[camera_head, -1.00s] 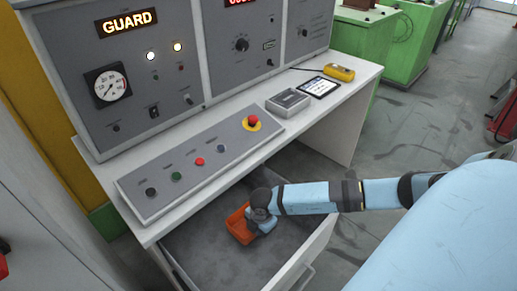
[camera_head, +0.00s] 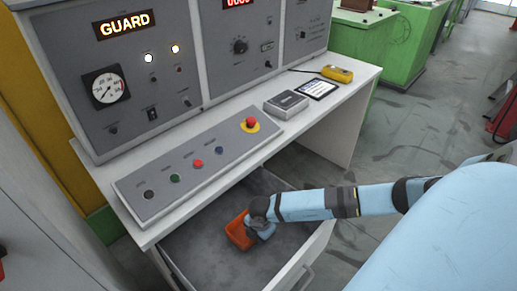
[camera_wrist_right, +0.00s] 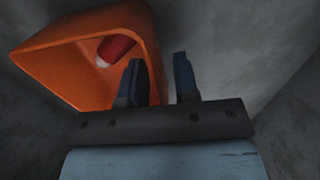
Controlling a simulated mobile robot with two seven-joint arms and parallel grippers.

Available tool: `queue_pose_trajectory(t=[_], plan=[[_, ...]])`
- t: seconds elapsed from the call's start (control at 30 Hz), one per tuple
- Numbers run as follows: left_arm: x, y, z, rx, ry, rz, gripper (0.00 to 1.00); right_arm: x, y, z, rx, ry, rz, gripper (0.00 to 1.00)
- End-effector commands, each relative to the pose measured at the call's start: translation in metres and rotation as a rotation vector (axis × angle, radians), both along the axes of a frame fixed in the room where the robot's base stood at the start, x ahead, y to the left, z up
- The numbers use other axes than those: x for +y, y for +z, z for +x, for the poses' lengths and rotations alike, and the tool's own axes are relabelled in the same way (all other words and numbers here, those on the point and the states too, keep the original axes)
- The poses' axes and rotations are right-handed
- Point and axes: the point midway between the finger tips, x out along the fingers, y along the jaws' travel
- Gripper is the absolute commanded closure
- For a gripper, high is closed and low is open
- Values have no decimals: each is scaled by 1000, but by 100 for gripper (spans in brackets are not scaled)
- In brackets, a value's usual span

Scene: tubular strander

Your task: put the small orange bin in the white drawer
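The small orange bin (camera_head: 237,231) sits inside the open white drawer (camera_head: 319,246), on its grey floor. It also shows in the right wrist view (camera_wrist_right: 62,55), with a red and white object (camera_wrist_right: 116,49) inside. My right gripper (camera_head: 250,233) is down in the drawer at the bin's right side. In the right wrist view the gripper (camera_wrist_right: 160,78) has its fingers apart, one inside the bin and one outside, with the bin's wall between them. A gap shows beside the outer finger. My left gripper is not in view.
The white desk (camera_head: 225,185) overhangs the back of the drawer. It carries a sloped button panel (camera_head: 185,165), a grey box (camera_head: 286,104), a tablet (camera_head: 317,88) and a yellow device (camera_head: 338,74). Open floor lies to the right.

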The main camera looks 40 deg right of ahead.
Motion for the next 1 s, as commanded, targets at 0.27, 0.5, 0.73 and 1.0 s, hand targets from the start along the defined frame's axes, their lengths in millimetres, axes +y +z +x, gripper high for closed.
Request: queue_pose_trajectory(t=[0.27, 0.5, 0.73, 1.0], plan=[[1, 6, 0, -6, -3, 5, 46, -1, 46, -2, -3, 1, 0, 72], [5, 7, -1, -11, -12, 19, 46, -1, 95, -6, -2, 2, 0, 72], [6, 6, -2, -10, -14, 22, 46, -1, 119, -8, -1, 0, -1, 72], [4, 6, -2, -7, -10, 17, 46, -1, 121, -8, 0, 0, 0, 72]])
